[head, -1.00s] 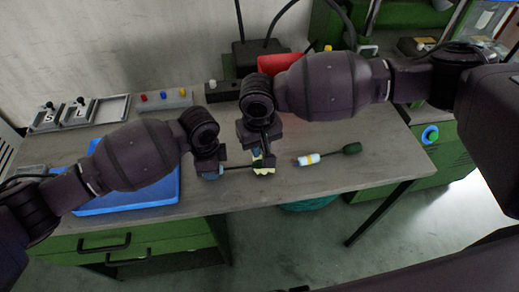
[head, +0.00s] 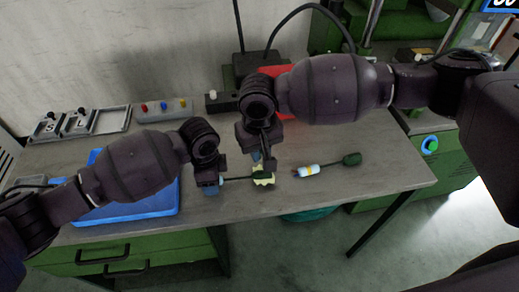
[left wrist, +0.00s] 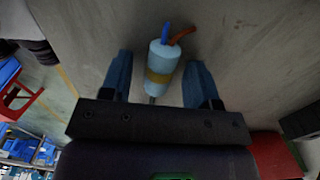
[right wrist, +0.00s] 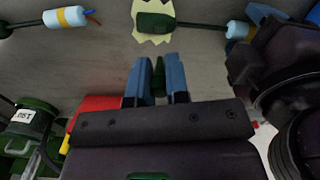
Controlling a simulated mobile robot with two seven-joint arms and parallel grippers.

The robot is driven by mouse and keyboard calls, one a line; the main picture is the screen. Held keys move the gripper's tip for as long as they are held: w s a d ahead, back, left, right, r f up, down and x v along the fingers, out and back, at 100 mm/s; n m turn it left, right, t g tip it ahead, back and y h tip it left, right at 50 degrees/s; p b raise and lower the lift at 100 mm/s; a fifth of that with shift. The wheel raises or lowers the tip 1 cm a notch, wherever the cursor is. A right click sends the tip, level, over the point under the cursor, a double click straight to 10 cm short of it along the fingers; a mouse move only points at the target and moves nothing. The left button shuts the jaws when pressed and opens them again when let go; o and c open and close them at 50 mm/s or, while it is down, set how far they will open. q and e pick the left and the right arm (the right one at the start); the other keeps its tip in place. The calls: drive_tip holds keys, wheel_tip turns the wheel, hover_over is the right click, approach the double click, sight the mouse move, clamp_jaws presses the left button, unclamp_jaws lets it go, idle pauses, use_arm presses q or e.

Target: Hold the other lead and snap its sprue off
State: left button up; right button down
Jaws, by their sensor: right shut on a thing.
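A lead lies at the middle of the bench. Its green moulded end (right wrist: 155,22) has pale yellow ragged flash (head: 264,178) around it. Its pale blue, yellow-banded body (left wrist: 160,66) ends in blue and red wires. My left gripper (left wrist: 158,82) is open around this body, with gaps on both sides. My right gripper (right wrist: 158,62) is shut on a dark green sprue (right wrist: 159,80) beside the moulded end. I cannot tell whether the sprue is still joined to it. The second lead, with a white and yellow body (head: 308,170) and clean green end (head: 351,159), lies to the right.
A blue tray (head: 150,205) lies at the left, partly under my left arm. Grey trays (head: 110,120) and a box with coloured buttons (head: 162,108) stand at the back left. A red thing (head: 290,75) is behind my right arm. The right front of the bench is clear.

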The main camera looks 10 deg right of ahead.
use_arm(q)
wheel_tip(320, 180, up, 12)
idle(0.7)
